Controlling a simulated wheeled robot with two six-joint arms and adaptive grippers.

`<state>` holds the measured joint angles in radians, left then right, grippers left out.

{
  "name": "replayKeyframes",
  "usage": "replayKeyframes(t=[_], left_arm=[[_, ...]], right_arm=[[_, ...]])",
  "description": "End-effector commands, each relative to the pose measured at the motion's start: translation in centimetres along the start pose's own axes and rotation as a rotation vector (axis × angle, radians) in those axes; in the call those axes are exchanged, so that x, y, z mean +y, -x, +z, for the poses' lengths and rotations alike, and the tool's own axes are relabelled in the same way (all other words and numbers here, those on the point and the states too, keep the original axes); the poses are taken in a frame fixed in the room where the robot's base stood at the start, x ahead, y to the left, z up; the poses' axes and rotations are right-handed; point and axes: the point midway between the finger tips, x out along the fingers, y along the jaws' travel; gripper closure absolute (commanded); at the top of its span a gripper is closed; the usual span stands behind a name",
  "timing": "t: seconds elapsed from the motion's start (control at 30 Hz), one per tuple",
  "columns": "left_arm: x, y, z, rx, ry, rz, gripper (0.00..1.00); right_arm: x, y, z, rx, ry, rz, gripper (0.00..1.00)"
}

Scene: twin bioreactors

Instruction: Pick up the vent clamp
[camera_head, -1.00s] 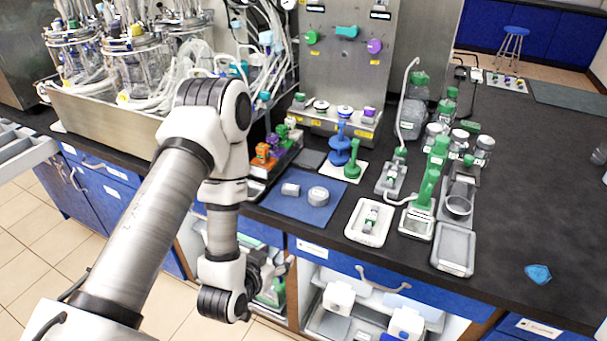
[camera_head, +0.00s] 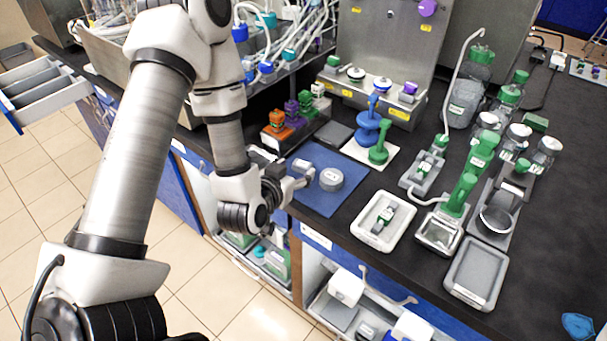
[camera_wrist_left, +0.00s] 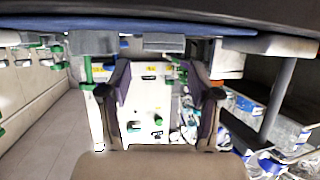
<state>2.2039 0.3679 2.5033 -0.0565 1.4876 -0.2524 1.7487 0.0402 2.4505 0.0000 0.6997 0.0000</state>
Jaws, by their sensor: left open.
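No part is plainly marked as the vent clamp, so I cannot tell which one it is. Small orange (camera_head: 278,122), purple (camera_head: 297,112) and green (camera_head: 318,92) parts stand in a rack behind the blue mat. My left gripper (camera_head: 290,187) is at the front left edge of the blue mat, left of the white tray. In the left wrist view its two fingers (camera_wrist_left: 161,105) are apart with nothing between them. My right gripper is not in view.
The blue mat (camera_head: 318,205) holds a round grey piece (camera_head: 331,179). Blue and green stands (camera_head: 368,130) are behind it. Bottles (camera_head: 468,100) and grey trays (camera_head: 476,272) crowd the right. An open shelf lies below the counter.

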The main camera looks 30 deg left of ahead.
Motion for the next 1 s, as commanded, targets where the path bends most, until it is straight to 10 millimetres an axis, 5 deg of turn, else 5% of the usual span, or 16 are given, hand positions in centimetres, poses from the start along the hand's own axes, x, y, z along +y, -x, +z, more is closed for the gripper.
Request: replayKeyframes(t=[0.37, 0.57, 0.7, 1.0], left_arm=[[-0.3, -5.0, 0.1, 0.0, -0.001, 0.0, 0.38], [-0.3, -5.4, 0.3, -0.002, 0.0, 0.001, 0.38], [-0.3, -5.4, 0.3, -0.001, 0.001, 0.0, 0.68], [-0.3, -5.3, 0.2, -0.001, 0.001, 0.0, 0.68]], right_arm=[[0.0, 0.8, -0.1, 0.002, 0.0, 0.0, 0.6], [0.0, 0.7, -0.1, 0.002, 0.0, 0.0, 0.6], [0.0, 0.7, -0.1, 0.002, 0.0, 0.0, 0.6], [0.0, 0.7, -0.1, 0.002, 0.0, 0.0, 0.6]])
